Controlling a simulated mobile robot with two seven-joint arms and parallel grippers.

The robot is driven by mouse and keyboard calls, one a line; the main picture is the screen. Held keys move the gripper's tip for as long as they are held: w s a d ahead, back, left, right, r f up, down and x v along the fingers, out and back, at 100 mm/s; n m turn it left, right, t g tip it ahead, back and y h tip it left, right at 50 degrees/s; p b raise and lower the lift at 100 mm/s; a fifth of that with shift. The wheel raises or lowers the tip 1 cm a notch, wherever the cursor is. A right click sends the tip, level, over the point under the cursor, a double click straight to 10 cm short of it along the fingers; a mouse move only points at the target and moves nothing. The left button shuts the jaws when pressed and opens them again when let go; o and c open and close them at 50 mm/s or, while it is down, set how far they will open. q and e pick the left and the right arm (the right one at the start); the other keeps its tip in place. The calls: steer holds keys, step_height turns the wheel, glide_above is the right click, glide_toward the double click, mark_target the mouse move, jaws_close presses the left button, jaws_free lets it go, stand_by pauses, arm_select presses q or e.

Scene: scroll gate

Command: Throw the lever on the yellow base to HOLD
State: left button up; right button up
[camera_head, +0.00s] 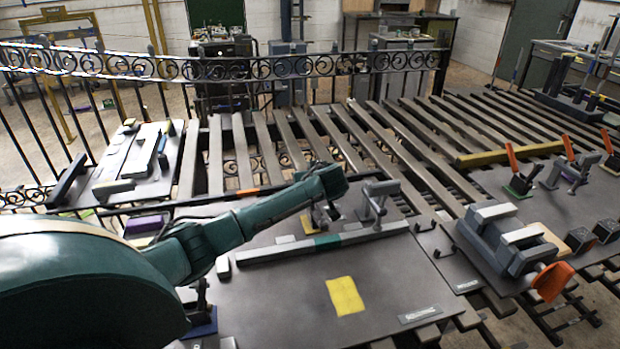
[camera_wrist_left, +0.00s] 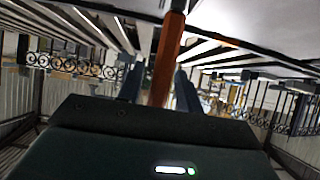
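A lever with a yellow base (camera_head: 319,218) stands on the dark plate near the middle of the head view, largely hidden by my left arm. My left gripper, at the end of the green arm, is over this spot; its fingertips are hidden in the head view. In the left wrist view my left gripper (camera_wrist_left: 158,88) has its two dark fingers apart. An orange-brown bar (camera_wrist_left: 167,60), which looks like a lever handle, runs up between them, with a gap visible on its left. I cannot read a HOLD mark. My right gripper is not in view.
A grey clamp (camera_head: 375,203) and a long grey bar (camera_head: 320,243) with a green band lie close by. A yellow patch (camera_head: 345,296) marks the plate in front. Orange-handled levers, one on a green base (camera_head: 519,186), and a vise (camera_head: 505,240) stand at right.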

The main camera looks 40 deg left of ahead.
arm_select(q)
steer(key=b+v, duration=0.1)
steer(key=v, duration=1.2)
steer(key=shift+d+r, duration=0.15)
